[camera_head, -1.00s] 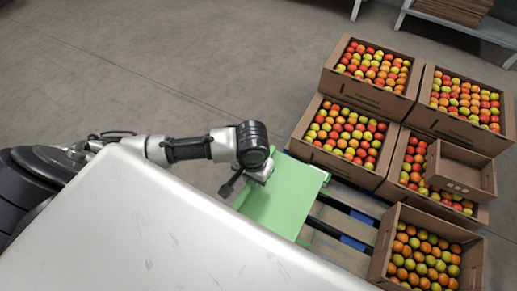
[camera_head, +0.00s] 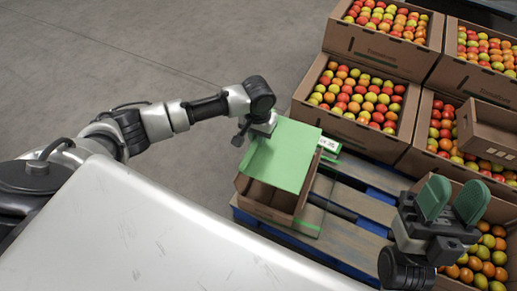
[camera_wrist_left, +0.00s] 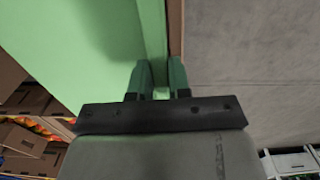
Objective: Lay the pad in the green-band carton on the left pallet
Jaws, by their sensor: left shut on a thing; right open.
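The pad is a flat green sheet (camera_head: 284,152). My left gripper (camera_head: 258,130) is shut on its left edge; its green fingers (camera_wrist_left: 160,78) and the pad (camera_wrist_left: 75,45) also show in the left wrist view. The pad hangs over an open brown carton (camera_head: 265,211), slightly tilted, covering most of its opening. The front part of the carton's inside shows and looks empty. A green strip with a white label (camera_head: 329,145) shows just right of the pad; I cannot tell whether it belongs to the carton. My right gripper (camera_head: 453,200) is open and empty at the lower right.
The carton stands on a pallet with wooden slats (camera_head: 347,198) and blue parts. Cartons full of tomatoes (camera_head: 351,135) stand behind and to the right. A small empty carton (camera_head: 487,135) sits on one. A pale surface (camera_head: 150,235) fills the lower left. Slats right of the carton are bare.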

